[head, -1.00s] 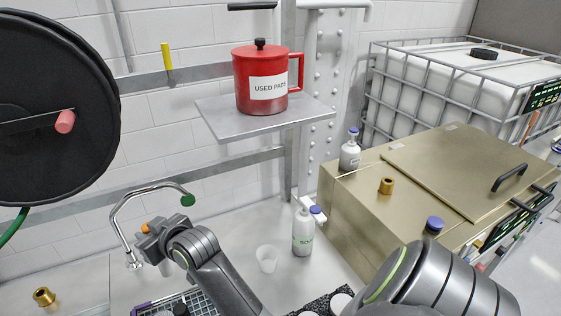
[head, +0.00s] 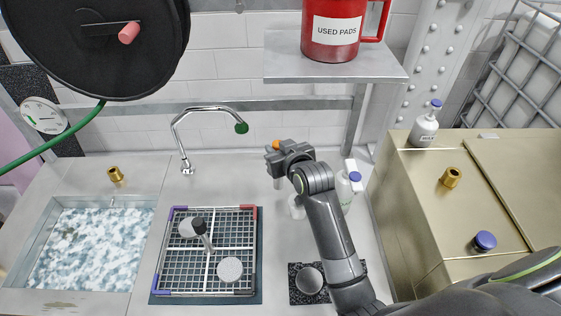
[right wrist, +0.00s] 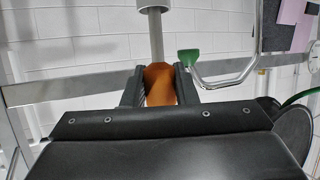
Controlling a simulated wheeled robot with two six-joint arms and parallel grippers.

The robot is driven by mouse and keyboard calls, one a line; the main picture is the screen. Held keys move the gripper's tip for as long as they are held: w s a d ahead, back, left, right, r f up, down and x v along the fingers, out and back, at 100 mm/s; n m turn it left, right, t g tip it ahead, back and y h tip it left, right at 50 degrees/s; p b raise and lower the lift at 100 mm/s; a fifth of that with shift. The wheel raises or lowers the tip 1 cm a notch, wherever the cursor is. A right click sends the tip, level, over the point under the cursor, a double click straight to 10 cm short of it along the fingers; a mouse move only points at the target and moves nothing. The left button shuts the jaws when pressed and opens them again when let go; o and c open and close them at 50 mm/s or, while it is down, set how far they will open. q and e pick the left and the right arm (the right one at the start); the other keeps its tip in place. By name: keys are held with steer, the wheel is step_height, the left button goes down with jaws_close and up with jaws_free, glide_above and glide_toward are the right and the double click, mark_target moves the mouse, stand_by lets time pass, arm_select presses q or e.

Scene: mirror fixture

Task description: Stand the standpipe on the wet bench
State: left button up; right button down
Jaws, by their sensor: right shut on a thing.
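The standpipe appears to be the grey tube with an orange part held in my right gripper (head: 273,157). Its orange part (head: 276,145) shows at the jaws in the head view. In the right wrist view the jaws are shut on the orange part (right wrist: 160,85), and the grey tube (right wrist: 155,38) runs on from it to a wider end at the picture's top edge. In the head view the tube's lower part is small, below the jaws and above the steel wet bench (head: 235,175). I cannot tell whether it touches the bench. My left gripper is out of view.
A water-filled basin (head: 90,245) is at left, with a brass fitting (head: 116,174) behind it. A wire rack (head: 235,212) with pads stands mid-bench. A curved tap (head: 205,110) rises behind. A white bottle (head: 345,190) stands close right of my gripper; a shelf (head: 380,72) overhangs.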

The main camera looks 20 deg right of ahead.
step_height(320, 180, down, 3)
steer(key=shift+d+f, duration=0.1)
steer(key=shift+f, duration=0.1)
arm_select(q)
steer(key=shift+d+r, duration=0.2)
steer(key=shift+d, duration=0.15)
arm_select(e)
steer(key=shift+f, duration=0.4)
steer(key=c, duration=1.1)
jaws_free()
steer(key=shift+c, duration=0.2)
steer(key=shift+s, duration=0.1)
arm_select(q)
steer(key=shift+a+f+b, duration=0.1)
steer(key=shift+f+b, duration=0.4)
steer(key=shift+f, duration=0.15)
arm_select(e)
steer(key=v, duration=1.2)
